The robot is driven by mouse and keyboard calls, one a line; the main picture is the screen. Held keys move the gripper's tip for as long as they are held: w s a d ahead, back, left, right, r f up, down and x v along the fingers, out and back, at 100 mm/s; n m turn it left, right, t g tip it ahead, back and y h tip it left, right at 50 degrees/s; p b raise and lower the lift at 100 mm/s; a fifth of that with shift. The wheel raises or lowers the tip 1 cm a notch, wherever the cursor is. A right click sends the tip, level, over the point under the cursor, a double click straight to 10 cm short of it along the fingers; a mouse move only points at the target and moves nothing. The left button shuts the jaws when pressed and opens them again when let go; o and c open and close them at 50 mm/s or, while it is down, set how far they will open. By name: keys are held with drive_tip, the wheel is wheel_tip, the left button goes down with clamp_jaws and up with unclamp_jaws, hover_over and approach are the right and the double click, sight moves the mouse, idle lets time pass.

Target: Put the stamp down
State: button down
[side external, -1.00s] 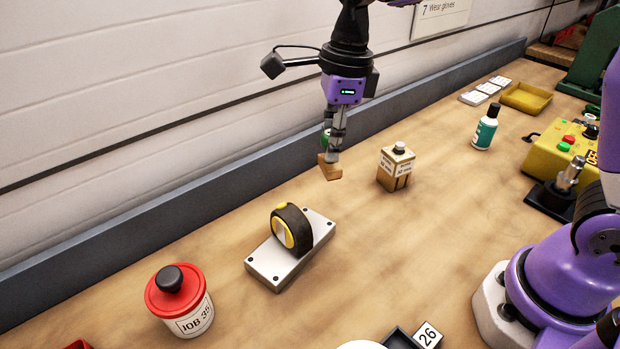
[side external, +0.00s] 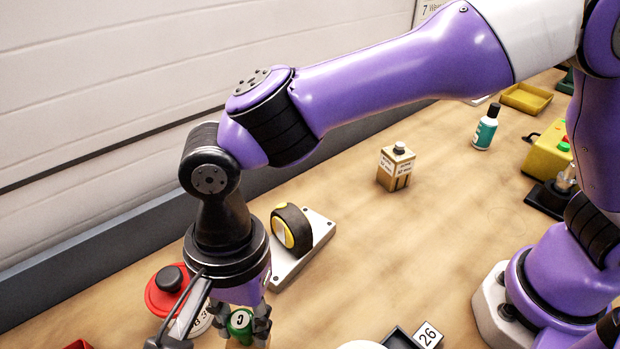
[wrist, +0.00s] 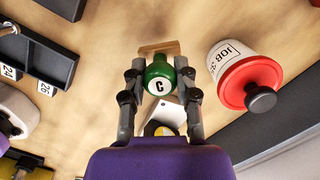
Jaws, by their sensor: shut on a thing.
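The stamp has a green handle (side external: 240,322) marked "C" and a wooden base. In the wrist view the handle (wrist: 158,72) sits between my fingers, with the wooden base (wrist: 158,47) just beyond the fingertips. My gripper (wrist: 160,88) is shut on the stamp. In the side external view my gripper (side external: 238,328) points down at the lower left, in front of the red-lidded jar. The stamp's lower part there is cut off or hidden, and I cannot tell whether its base touches the bench.
The red-lidded jar (side external: 167,292) stands close beside my gripper. A tape measure (side external: 291,230) rests on a metal plate (side external: 318,228) behind it. A black tray (side external: 399,338) and a "26" tile (side external: 428,335) lie to the right. Bare bench (side external: 350,270) lies between.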

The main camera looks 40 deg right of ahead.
sight(247, 336)
drive_tip(key=shift+f, duration=1.8)
drive_tip(key=shift+f, duration=0.1)
drive_tip(key=c, duration=0.6)
unclamp_jaws()
wheel_tip(247, 336, up, 12)
drive_tip(key=d, duration=0.1)
drive_tip(key=w+d+r+n+t, duration=0.1)
drive_tip(key=w+d+r+n, duration=0.15)
drive_tip(key=d, duration=0.45)
drive_tip(key=s+d+n+t, duration=0.2)
drive_tip(key=d+n, duration=0.2)
drive_tip(key=d, duration=0.7)
drive_tip(key=s+d+n+t+h, duration=0.1)
drive_tip(key=d+n+t, duration=0.2)
drive_tip(key=d, duration=0.9)
drive_tip(key=shift+s+f+n, duration=0.35)
drive_tip(key=shift+f+n, duration=0.05)
drive_tip(key=shift+n, duration=0.15)
